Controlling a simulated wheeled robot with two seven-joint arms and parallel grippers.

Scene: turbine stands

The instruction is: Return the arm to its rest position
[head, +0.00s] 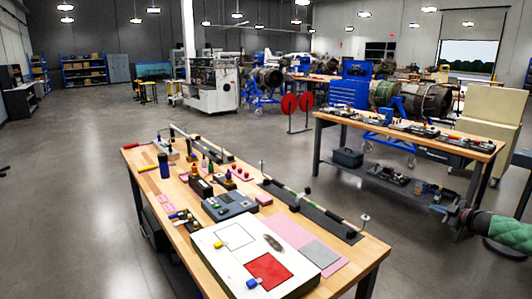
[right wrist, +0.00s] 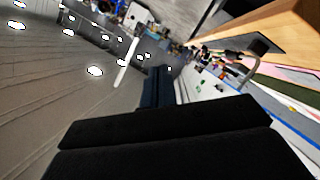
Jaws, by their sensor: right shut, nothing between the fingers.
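My right gripper (head: 441,208) is at the right side of the head view, on an arm with a green sleeve. It is beyond the right end of the near workbench (head: 372,247) and in front of the far workbench (head: 488,146), clear of the near one. In the right wrist view my right gripper's dark fingers (right wrist: 157,92) are shut with nothing between them. My left gripper is in neither view.
The near workbench carries a white board with a red square (head: 268,270), a grey device (head: 229,205), a blue bottle (head: 164,166) and small tools. The far workbench has parts on top and a lower shelf (head: 385,183). Open floor (head: 75,220) lies at left.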

